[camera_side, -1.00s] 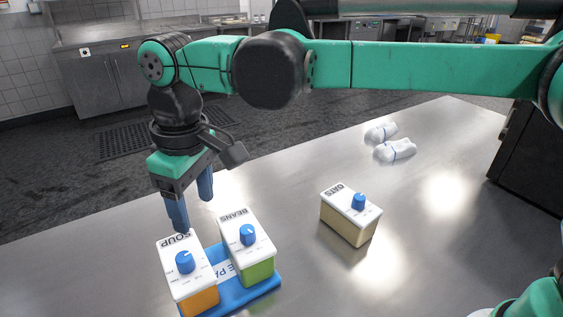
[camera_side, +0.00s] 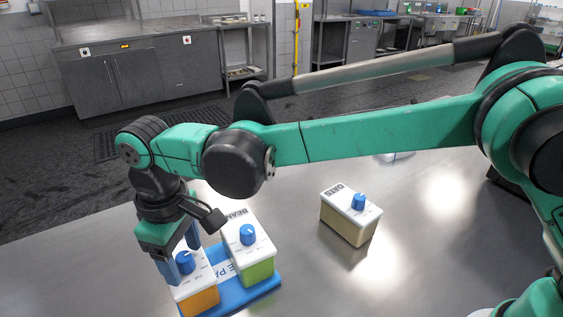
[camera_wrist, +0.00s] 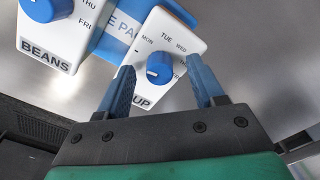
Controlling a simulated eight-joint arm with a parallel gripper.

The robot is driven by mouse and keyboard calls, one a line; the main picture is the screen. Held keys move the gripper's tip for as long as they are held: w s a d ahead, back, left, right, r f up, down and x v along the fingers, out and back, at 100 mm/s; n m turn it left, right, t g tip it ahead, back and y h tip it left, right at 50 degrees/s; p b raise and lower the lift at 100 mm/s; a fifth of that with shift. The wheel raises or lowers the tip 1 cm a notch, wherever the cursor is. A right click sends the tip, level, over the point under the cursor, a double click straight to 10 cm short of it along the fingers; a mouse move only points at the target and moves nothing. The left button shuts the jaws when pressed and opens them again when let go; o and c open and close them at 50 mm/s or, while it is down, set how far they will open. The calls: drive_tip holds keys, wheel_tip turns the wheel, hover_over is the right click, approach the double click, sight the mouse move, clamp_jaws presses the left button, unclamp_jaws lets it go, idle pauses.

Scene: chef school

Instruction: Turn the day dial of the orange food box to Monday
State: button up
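The orange food box (camera_side: 199,300), labelled SOUP, stands on the blue tray with a white lid. Its blue day dial (camera_side: 185,262) shows beside my fingers, and in the wrist view the dial (camera_wrist: 159,68) has a white mark pointing left. MON, TUE and WED are printed around it. My gripper (camera_side: 182,259) is low over this box, pointing down. In the wrist view my gripper (camera_wrist: 160,75) is open, one finger on each side of the dial, with gaps showing. Whether the fingertips reach dial height is unclear.
The green BEANS box (camera_side: 258,272) stands close right of the orange box on the blue tray (camera_side: 230,292). The tan OATS box (camera_side: 349,225) stands apart to the right. The metal table between OATS and the tray is clear.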

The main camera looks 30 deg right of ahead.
clamp_jaws()
drive_tip(key=m, duration=0.3)
drive_tip(key=shift+m, duration=2.4)
unclamp_jaws()
